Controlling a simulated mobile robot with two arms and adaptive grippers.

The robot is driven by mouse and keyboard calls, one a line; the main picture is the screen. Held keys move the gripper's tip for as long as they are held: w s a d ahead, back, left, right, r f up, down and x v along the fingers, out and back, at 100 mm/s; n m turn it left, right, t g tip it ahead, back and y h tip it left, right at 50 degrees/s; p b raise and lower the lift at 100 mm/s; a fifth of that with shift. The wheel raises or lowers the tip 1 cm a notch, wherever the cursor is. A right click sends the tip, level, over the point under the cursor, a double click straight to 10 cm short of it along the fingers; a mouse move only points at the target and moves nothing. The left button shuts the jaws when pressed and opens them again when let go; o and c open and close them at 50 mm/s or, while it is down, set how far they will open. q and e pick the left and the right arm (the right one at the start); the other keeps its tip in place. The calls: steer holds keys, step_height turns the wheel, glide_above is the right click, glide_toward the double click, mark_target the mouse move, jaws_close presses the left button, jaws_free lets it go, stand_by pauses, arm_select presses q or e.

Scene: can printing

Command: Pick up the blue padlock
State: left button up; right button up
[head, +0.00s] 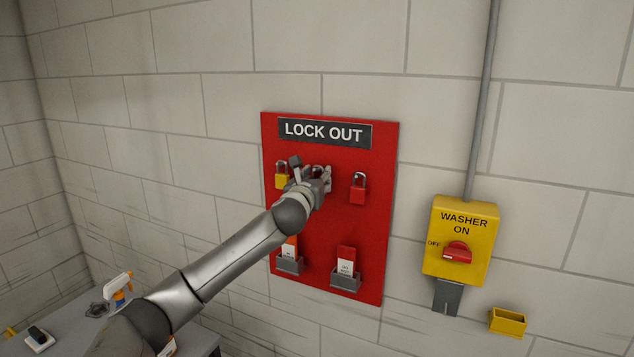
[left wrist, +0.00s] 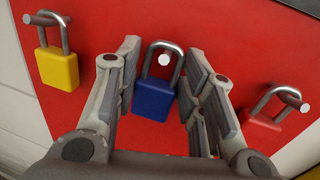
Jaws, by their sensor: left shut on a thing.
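The blue padlock (left wrist: 154,99) hangs by its shackle on a peg of the red lock-out board (head: 323,230), in the middle of the left wrist view. My left gripper (head: 312,180) is at the board with its fingers on either side of the padlock, shut on it. In the head view the gripper hides most of the blue padlock. A yellow padlock (head: 281,181) hangs to its left, also in the left wrist view (left wrist: 57,68). A red padlock (head: 358,190) hangs to its right, also in the left wrist view (left wrist: 262,130). My right gripper is not in view.
Two tag holders (head: 345,278) (head: 290,265) sit low on the board. A yellow washer switch box (head: 460,240) and a small yellow bin (head: 507,321) are on the wall at right. A table with a spray bottle (head: 118,288) is at lower left.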

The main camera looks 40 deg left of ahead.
arm_select(q)
steer(key=shift+r, duration=0.55)
steer(key=shift+s+r+b, duration=0.1)
steer(key=shift+s+b, duration=0.15)
steer(key=shift+b, duration=0.2)
steer(key=b+v, duration=0.6)
steer(key=v, duration=1.1)
steer(key=shift+s+d, duration=0.2)
steer(key=shift+s, duration=0.05)
